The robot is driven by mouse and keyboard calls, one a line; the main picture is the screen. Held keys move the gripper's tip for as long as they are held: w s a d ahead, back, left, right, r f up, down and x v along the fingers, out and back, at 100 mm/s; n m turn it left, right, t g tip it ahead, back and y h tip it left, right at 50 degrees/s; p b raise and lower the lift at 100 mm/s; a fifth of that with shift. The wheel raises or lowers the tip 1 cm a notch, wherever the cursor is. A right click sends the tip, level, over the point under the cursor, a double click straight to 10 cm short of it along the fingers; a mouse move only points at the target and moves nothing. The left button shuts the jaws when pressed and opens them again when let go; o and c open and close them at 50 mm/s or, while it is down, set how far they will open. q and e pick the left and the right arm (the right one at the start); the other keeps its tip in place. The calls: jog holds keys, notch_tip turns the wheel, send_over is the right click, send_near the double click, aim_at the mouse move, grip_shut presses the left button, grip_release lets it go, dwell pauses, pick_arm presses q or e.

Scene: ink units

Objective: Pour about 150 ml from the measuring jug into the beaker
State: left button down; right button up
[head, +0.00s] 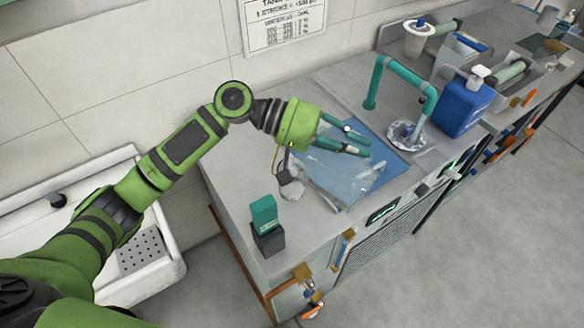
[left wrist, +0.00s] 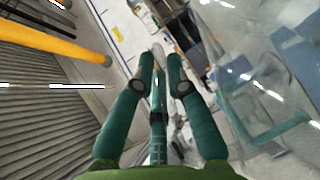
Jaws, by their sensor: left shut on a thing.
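My left gripper (head: 352,142) reaches in from the left over the blue mat, its teal fingers closed together. It is shut on what seems to be the clear measuring jug (head: 322,182), whose glassy outline shows below the fingers against the blue mat. The grip point itself is hidden. In the left wrist view the fingers (left wrist: 163,75) point away from the camera, and a large see-through wall, likely the jug (left wrist: 245,80), fills the right side. A clear round vessel (head: 403,136), perhaps the beaker, stands beside the mat under a teal bent pipe. Liquid levels cannot be read. My right gripper is not in view.
The blue mat (head: 385,152) lies on the grey counter. A blue pump bottle (head: 465,108) stands to the right of the teal pipe (head: 405,72). A teal-and-black block (head: 266,222) stands at the near left. A white sink (head: 150,272) is left of the counter.

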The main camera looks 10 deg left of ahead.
aim_at(369, 160)
pick_arm(q)
jog(key=shift+w+a+r+h+b, duration=0.2)
jog(key=shift+a+r+h+b, duration=0.2)
jog(key=shift+a+b, duration=0.1)
jog(key=shift+w+a+r+h+b, duration=0.2)
jog(key=shift+a+r+h+b, duration=0.2)
jog(key=shift+b, duration=0.1)
dwell(1.2)
